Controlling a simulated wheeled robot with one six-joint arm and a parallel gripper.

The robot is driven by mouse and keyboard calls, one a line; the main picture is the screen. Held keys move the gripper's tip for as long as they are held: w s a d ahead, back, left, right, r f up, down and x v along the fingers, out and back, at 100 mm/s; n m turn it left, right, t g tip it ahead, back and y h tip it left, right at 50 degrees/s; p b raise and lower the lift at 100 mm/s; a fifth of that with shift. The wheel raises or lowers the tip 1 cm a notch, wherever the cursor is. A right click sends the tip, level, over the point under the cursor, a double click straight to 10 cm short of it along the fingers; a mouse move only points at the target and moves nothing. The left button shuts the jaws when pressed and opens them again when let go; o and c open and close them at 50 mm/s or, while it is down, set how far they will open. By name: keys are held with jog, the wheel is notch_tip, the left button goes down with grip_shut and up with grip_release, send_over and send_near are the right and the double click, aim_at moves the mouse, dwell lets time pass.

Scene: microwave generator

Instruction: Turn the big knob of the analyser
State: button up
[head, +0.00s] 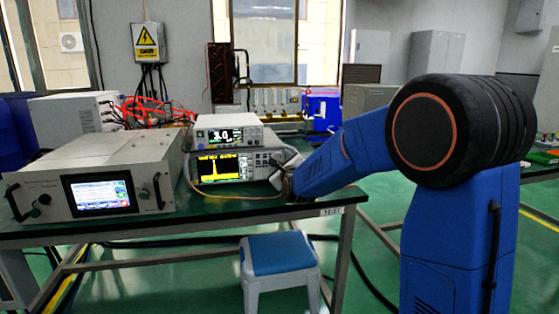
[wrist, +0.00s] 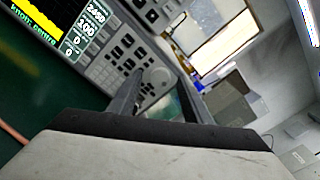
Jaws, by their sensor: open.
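The analyser (head: 197,176) is the lower instrument on the bench, with a yellow trace on its dark screen. In the wrist view its grey front panel (wrist: 107,72) appears tilted, with the screen at the upper left. The big knob (wrist: 157,77) is a round light-grey dial on the panel. My gripper (wrist: 160,74) is open, with one finger on each side of the knob in the picture. I cannot tell whether either finger touches it. In the head view my gripper (head: 285,168) is at the analyser's right end and the knob cannot be made out.
A second instrument (head: 229,145) sits on top of the analyser. A larger grey unit (head: 150,200) with a touchscreen stands to the left on the green bench (head: 330,197). A blue-topped stool (head: 278,254) stands under the bench front. A thin cable runs across the bench near my gripper.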

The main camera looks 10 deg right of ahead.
jog(key=shift+w, duration=0.25)
jog(key=c, duration=1.1)
